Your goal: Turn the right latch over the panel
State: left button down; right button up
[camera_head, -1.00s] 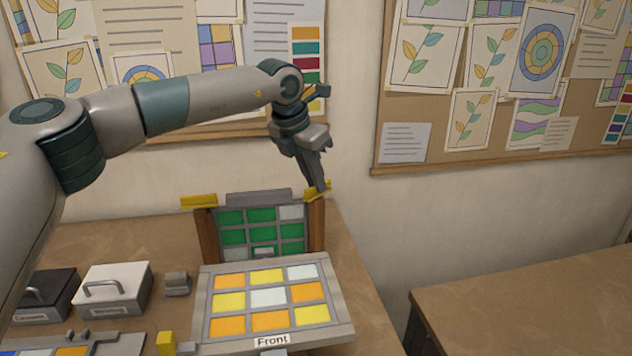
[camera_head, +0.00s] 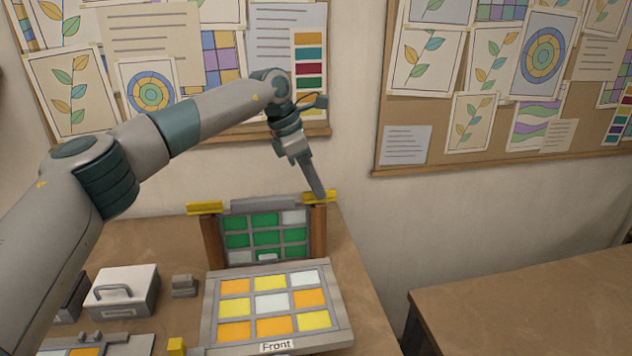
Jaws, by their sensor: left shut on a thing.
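The right latch (camera_head: 330,197) is a yellow bar on top of the right wooden post (camera_head: 318,235) of an upright frame. It lies about level, crossing the post top, with its left end near the panel's upper right corner. My left gripper (camera_head: 320,194) points down from above, shut on this latch; its fingertips hide the latch's middle. The upright panel (camera_head: 265,240) has green and pale panes in a grey grid and stands between two posts. The left latch (camera_head: 204,207) is a similar yellow bar on the left post. My right gripper is not in view.
A tilted panel marked Front (camera_head: 272,303), with orange, yellow and pale panes, stands before the frame. A white box with a handle (camera_head: 125,292) and a small grey block (camera_head: 184,286) are at left. Another table (camera_head: 530,300) stands at right across a gap.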

pick_arm(q)
jog(key=shift+r, duration=0.1)
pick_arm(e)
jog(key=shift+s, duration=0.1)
pick_arm(q)
jog(key=c, duration=1.8)
grip_release()
jog(key=shift+c, duration=0.2)
